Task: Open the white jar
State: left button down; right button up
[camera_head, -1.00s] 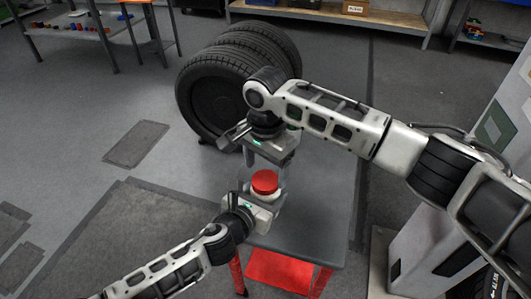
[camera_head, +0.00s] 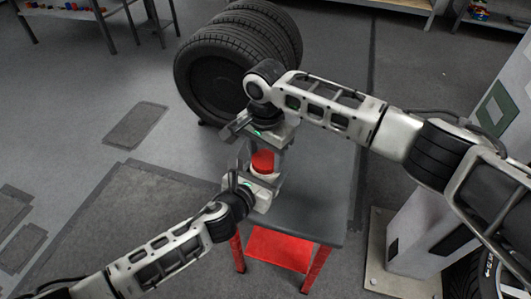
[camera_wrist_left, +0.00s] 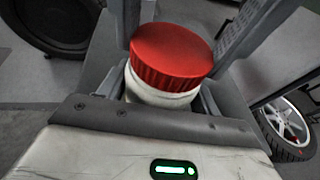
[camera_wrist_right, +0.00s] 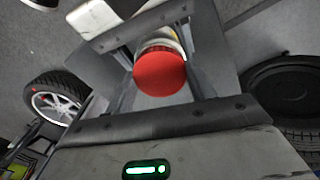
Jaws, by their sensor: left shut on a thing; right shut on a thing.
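The white jar (camera_wrist_left: 155,92) stands upright over the grey table with a ridged red lid (camera_wrist_left: 172,50) on it. In the head view the red lid (camera_head: 263,161) shows between my two grippers. My left gripper (camera_head: 264,183) is shut on the white jar body, below the lid. My right gripper (camera_head: 264,153) comes from above and behind, its fingers on both sides of the lid, shut on it. In the right wrist view the lid (camera_wrist_right: 160,75) sits between the fingers and the jar body (camera_wrist_right: 162,42) shows behind it. Most of the body is hidden in the head view.
The grey table top (camera_head: 310,210) is clear around the jar and has red legs and a red lower shelf (camera_head: 280,249). Several black tyres (camera_head: 225,85) stand close behind the table. A pale machine cabinet (camera_head: 425,230) stands to the right.

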jog(key=n, duration=2.5)
jog(key=shift+r+n, duration=0.1)
jog(key=shift+n, duration=0.3)
jog(key=n, duration=0.2)
jog(key=shift+n, duration=0.4)
jog(key=n, duration=0.4)
jog(key=shift+n, duration=0.4)
jog(key=n, duration=0.2)
jog(key=shift+n, duration=0.4)
jog(key=n, duration=1.5)
jog(key=shift+r, duration=0.15)
jog(key=shift+n, duration=1.2)
jog(key=shift+a, duration=0.1)
